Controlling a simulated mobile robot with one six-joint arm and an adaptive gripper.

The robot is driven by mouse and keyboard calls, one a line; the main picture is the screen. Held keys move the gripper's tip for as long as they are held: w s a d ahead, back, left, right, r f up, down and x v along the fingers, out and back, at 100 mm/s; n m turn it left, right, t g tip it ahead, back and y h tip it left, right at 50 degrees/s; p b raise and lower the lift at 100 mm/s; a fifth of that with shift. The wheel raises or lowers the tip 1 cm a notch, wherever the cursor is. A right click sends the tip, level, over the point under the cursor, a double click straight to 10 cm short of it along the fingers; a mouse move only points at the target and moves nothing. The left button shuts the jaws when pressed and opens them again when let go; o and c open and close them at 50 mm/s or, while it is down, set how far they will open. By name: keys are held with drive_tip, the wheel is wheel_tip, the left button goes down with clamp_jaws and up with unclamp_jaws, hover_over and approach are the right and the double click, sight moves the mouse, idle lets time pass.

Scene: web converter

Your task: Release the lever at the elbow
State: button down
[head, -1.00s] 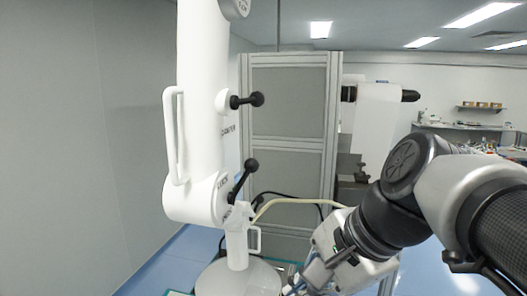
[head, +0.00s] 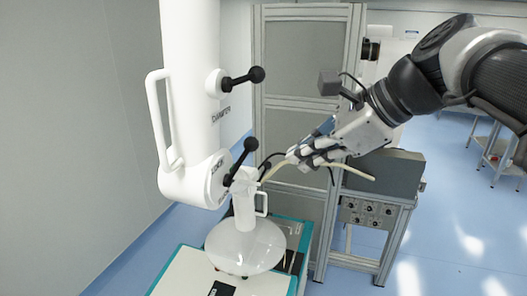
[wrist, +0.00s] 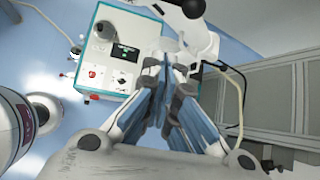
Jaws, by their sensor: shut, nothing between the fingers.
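A large white articulated arm (head: 193,100) hangs at the left of the head view. At its elbow, a black lever (head: 239,163) with a ball knob slants up and to the right from the joint marked LOCK. A second black lever (head: 242,79) sticks out higher up, near the word DAMPER. My gripper (head: 293,155) is shut and empty, a little right of the elbow lever's knob in the picture. I see no contact, and the depth between them is unclear. In the wrist view my gripper's fingers (wrist: 178,65) point away, closed together.
A white dome-shaped head (head: 245,244) hangs below the elbow, over a teal-edged machine (head: 185,275). A pale hose (head: 345,171) and dark cables run near my gripper. A grey framed cabinet (head: 290,120) stands behind. A grey control box (head: 383,175) is to the right.

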sight(243, 159)
drive_tip(key=x, duration=0.9)
drive_tip(key=a+r, duration=0.2)
drive_tip(key=r, duration=0.1)
drive_tip(key=shift+s+a+r, duration=0.1)
drive_tip(key=shift+s+r, duration=0.05)
drive_tip(key=shift+r, duration=0.05)
